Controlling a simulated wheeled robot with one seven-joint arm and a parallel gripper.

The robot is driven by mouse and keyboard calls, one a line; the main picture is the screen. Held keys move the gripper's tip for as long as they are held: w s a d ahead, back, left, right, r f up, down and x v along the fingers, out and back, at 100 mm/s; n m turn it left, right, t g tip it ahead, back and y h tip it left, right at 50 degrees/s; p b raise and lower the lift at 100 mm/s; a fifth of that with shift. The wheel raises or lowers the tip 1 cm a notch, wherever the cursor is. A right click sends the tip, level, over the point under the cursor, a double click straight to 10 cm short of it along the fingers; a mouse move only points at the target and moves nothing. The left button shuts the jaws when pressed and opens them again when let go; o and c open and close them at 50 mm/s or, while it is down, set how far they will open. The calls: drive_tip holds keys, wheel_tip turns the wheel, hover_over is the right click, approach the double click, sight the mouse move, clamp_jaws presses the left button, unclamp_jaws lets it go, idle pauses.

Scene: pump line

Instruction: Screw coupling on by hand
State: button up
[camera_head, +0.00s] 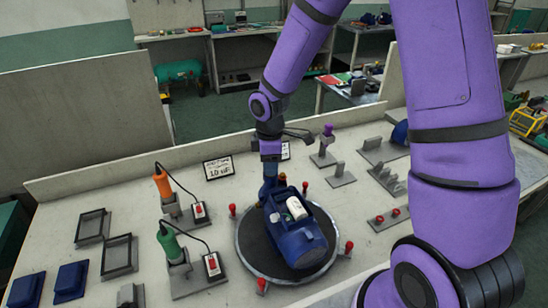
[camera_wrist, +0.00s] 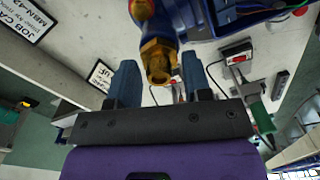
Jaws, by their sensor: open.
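The blue pump (camera_head: 302,240) sits on a round dark turntable (camera_head: 245,262) on the bench. It carries a white cylinder (camera_head: 297,208) on top. In the wrist view a brass hex coupling (camera_wrist: 158,58) sits at the end of a blue pipe stub on the pump (camera_wrist: 205,18). My gripper (camera_wrist: 159,66) is open, one finger on each side of the brass coupling, with a visible gap on both sides. In the head view my gripper (camera_head: 270,172) is at the far end of the pump, and the coupling is mostly hidden there.
An orange-handled tool (camera_head: 162,184) and a green-handled tool (camera_head: 169,244) stand in holders left of the turntable, with cables to red-button boxes. Red-topped posts (camera_head: 349,248) ring the turntable. A sign (camera_head: 218,168) stands behind. Grey fixtures (camera_head: 340,175) stand to the right.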

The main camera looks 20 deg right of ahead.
drive_tip(key=n, duration=0.3)
idle(0.4)
drive_tip(key=shift+n, duration=1.9)
drive_tip(key=n, duration=0.3)
drive_tip(key=shift+n, duration=0.3)
drive_tip(key=shift+c, duration=0.2)
